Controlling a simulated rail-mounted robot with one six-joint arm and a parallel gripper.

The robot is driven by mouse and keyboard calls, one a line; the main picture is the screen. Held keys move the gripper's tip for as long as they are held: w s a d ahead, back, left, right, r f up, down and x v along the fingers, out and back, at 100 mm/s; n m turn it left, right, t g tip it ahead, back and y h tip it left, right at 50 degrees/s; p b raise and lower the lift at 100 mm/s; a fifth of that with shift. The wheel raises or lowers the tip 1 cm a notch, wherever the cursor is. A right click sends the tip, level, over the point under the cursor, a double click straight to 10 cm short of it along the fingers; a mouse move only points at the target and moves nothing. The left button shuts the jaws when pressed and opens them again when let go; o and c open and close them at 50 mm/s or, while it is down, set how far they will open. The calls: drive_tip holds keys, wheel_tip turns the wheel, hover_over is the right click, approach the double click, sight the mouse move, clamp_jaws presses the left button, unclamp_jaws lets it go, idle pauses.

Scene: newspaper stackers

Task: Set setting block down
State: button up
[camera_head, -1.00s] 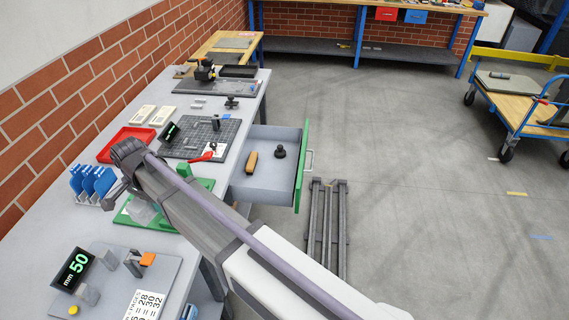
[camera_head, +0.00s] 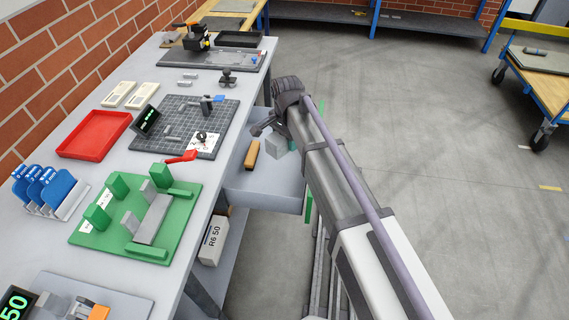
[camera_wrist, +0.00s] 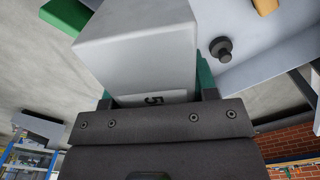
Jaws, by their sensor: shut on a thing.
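My gripper (camera_head: 272,132) is shut on a grey setting block (camera_head: 279,146) and holds it over the open drawer (camera_head: 262,191) beside the workbench. In the wrist view the block (camera_wrist: 140,50) fills the top middle between the fingers, with a pale label reading "5" near the jaws. The drawer floor (camera_wrist: 265,50) shows to its right in that view. The block looks held above the drawer, clear of its floor; the gap is hard to judge.
In the drawer are a wooden piece (camera_head: 251,154) and a black knob (camera_wrist: 221,49). On the bench stand a green fixture (camera_head: 180,237) with grey blocks, a dark grid plate (camera_head: 185,132), a red tray (camera_head: 95,134) and a rack of blue cards (camera_head: 45,190).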

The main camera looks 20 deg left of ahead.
sight(280, 180)
drive_tip(key=a+f+n+b, duration=0.1)
drive_tip(key=f+n+b, duration=0.1)
drive_tip(key=f+b, duration=0.4)
drive_tip(key=w+a+f+n+b, duration=0.1)
drive_tip(key=f+n+b, duration=0.1)
drive_tip(key=f+b, duration=0.4)
drive_tip(key=w+a+f+n+b, duration=0.1)
drive_tip(key=f+n+b, duration=0.2)
drive_tip(key=f+b, duration=0.3)
wheel_tip(280, 180, down, 3)
drive_tip(key=shift+w+a+f+b, duration=0.1)
drive_tip(key=shift+b, duration=0.25)
drive_tip(key=shift+r, duration=0.3)
drive_tip(key=shift+f, duration=0.2)
drive_tip(key=o, duration=1.3)
wheel_tip(280, 180, up, 12)
drive_tip(key=p, duration=1.2)
drive_tip(key=shift+r, duration=0.2)
